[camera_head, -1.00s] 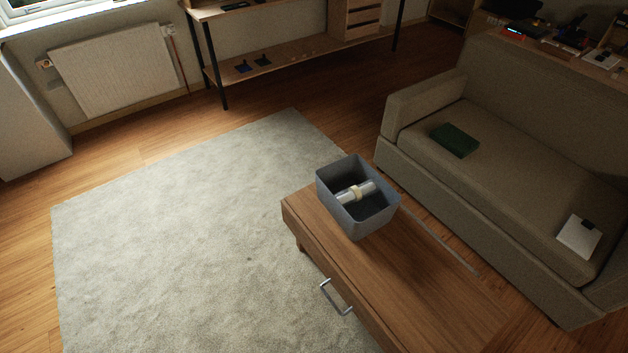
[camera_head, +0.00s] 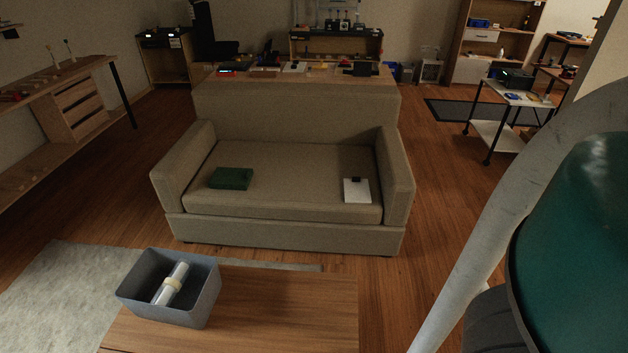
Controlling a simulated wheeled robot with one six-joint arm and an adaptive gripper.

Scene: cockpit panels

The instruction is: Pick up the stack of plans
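A rolled white bundle with a pale band (camera_head: 172,284) lies inside a grey open bin (camera_head: 203,302) on the wooden coffee table (camera_head: 290,310). A white sheet or clipboard with a dark clip (camera_head: 356,190) lies flat on the right part of the sofa seat. I cannot tell for sure which of these is the stack of plans. My gripper is not in view.
The beige sofa (camera_head: 280,160) faces me behind the table, with a dark green folded item (camera_head: 231,178) on its left seat. A pale curved pole (camera_head: 510,210) and a large green rounded shape (camera_head: 580,240) fill the right edge. Wooden floor shows between the sofa and shelves.

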